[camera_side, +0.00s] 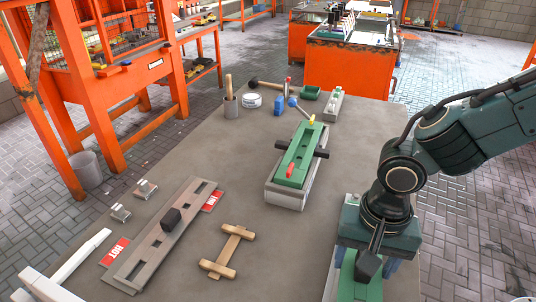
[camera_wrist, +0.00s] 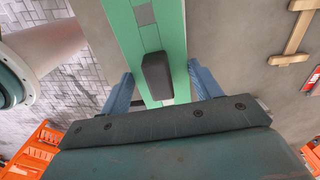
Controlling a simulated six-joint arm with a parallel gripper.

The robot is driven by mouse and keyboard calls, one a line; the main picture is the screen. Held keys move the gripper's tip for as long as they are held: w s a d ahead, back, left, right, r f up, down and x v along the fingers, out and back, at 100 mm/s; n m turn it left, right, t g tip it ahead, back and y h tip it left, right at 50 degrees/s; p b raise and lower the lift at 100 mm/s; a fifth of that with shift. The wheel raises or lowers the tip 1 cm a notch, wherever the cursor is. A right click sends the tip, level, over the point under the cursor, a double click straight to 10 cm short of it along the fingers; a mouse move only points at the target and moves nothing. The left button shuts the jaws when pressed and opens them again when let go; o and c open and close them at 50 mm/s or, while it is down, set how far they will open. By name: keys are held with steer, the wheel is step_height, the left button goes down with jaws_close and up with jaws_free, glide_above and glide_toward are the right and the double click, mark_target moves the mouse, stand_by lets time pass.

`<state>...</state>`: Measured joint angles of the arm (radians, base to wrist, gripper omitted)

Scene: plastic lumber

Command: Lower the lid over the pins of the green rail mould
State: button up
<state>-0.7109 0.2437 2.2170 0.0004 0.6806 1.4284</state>
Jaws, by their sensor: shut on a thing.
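My gripper (camera_side: 368,268) is at the lower right of the table, pointing down. Its blue fingers sit on either side of a long green piece (camera_side: 347,281), which I take for the lid. In the wrist view the green lid (camera_wrist: 175,30) runs between the fingers, with a dark block (camera_wrist: 157,76) on its top. My gripper (camera_wrist: 162,92) is shut on the lid. A pale edge shows beside the lid in the side view; the pins are hidden, and I cannot tell how close the lid is to anything below. Another green mould (camera_side: 299,150) stands on a grey base at mid-table.
A slotted metal plate (camera_side: 150,246) with a dark block (camera_side: 171,219) and red HOT signs lies at left. A wooden H-shaped tool (camera_side: 228,251) lies between it and my gripper.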

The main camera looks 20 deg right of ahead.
steer(key=w+a+r, duration=0.1)
steer(key=w+r, duration=0.2)
steer(key=w, duration=0.9)
steer(key=w+a+r, duration=0.1)
steer(key=w+r, duration=0.2)
steer(key=w, duration=0.9)
steer(key=w+d+r, duration=0.2)
steer(key=w+d, duration=1)
steer(key=w, duration=0.2)
steer(key=shift+w+d+r+m, duration=0.2)
steer(key=shift+d+r+m, duration=0.1)
steer(key=shift+d+r, duration=0.05)
steer(key=shift+f, duration=0.15)
